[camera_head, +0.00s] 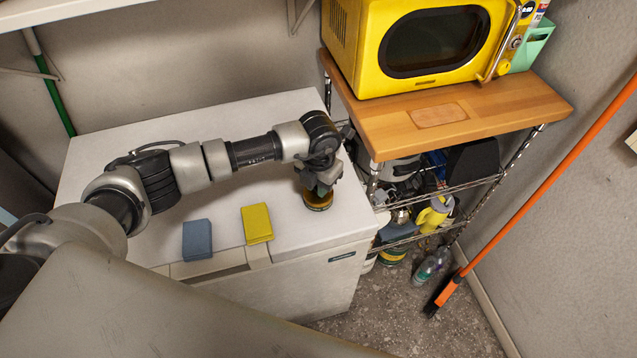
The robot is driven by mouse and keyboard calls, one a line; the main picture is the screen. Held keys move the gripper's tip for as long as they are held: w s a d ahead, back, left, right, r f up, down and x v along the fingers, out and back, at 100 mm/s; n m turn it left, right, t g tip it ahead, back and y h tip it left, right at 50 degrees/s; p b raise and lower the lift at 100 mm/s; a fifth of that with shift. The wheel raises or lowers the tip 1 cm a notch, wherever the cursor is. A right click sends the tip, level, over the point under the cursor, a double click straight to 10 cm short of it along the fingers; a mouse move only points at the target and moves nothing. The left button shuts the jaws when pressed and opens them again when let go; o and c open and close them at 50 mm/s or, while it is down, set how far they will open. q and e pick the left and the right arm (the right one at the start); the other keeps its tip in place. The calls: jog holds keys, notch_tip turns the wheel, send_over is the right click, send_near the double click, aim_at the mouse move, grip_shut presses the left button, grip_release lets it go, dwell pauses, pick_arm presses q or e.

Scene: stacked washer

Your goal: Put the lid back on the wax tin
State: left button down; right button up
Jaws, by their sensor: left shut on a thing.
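The round wax tin (318,204), with a dark green and yellow side, stands on the white top of a chest-like appliance (150,150), near its right edge. My left gripper (320,190) points down right over the tin. It is shut on what seems to be the lid, at the top of the tin. The fingers hide most of the lid, so I cannot tell whether it is seated on the tin or just above it. My right gripper is not in view.
A blue block (197,240) and a yellow block (257,223) lie near the front edge. To the right, a wire shelf with a wooden top (480,115) carries a yellow microwave (410,45). An orange-handled broom (540,180) leans at right.

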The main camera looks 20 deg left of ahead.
pick_arm(q)
jog(key=shift+c, duration=2.3)
grip_release()
jog(key=shift+r+p, duration=2.2)
jog(key=shift+r, duration=1.35)
grip_shut()
